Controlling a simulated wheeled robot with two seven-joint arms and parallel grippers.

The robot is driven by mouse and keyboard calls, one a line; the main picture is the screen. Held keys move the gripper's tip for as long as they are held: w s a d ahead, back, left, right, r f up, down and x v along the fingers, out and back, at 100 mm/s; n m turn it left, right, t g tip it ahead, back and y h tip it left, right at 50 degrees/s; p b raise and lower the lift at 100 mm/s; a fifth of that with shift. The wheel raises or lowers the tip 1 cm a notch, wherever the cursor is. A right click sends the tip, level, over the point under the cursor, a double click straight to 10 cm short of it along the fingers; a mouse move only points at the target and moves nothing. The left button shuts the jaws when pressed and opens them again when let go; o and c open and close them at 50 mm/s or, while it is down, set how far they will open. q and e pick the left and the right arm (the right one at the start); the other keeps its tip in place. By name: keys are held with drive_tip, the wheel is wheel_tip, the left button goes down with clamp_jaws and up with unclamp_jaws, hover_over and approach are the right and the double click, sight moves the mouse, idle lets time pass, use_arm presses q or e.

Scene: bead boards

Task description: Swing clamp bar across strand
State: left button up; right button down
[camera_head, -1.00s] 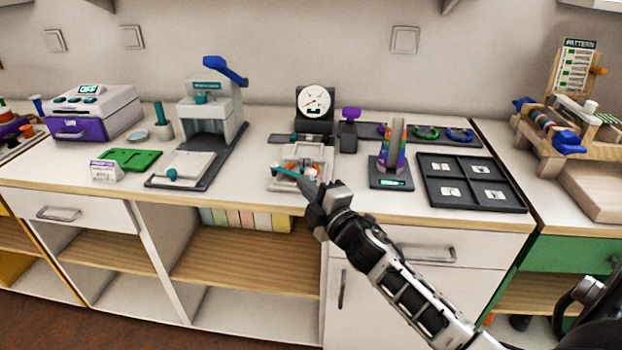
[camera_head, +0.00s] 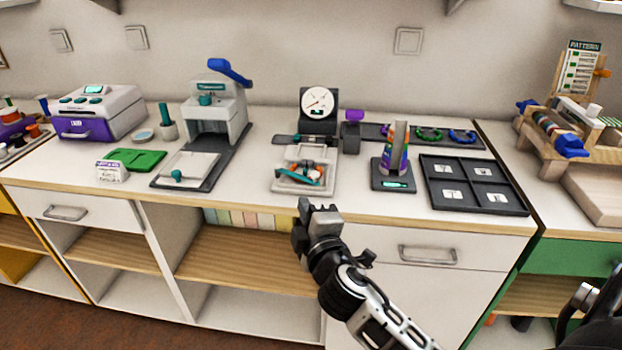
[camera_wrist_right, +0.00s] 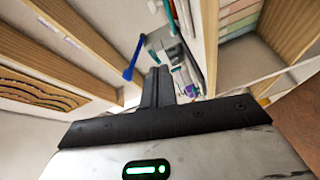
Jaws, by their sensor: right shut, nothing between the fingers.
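The pale clamp fixture (camera_head: 288,184) stands near the counter's front edge, in the middle of the head view. Its teal clamp bar (camera_head: 313,178) lies within the fixture's outline, slanting over its middle. Small orange and dark parts (camera_head: 296,170) show beside the bar. The strand is too small to make out clearly, so I cannot tell whether the bar touches it. My right gripper (camera_head: 318,208) is shut and empty, in front of the counter edge and apart from the fixture. Its shut fingers also show in the right wrist view (camera_wrist_right: 157,86). My left gripper is not in view.
A dial gauge (camera_head: 319,104) stands behind the fixture. A press with a blue lever (camera_head: 229,72) is to the left. Bare counter (camera_head: 240,190) lies between press and fixture.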

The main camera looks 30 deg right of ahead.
sight(310, 181)
drive_tip(key=w+d, duration=0.2)
drive_tip(key=w, duration=0.1)
drive_tip(key=w+d+f, duration=0.1)
drive_tip(key=w+d, duration=0.1)
drive_tip(key=w, duration=0.1)
drive_tip(key=w+d, duration=0.2)
drive_tip(key=w, duration=0.1)
drive_tip(key=shift+f+p, duration=0.25)
drive_tip(key=shift+p, duration=0.05)
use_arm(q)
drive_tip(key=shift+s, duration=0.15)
use_arm(e)
drive_tip(key=shift+d+f, duration=0.1)
drive_tip(key=shift+d, duration=0.15)
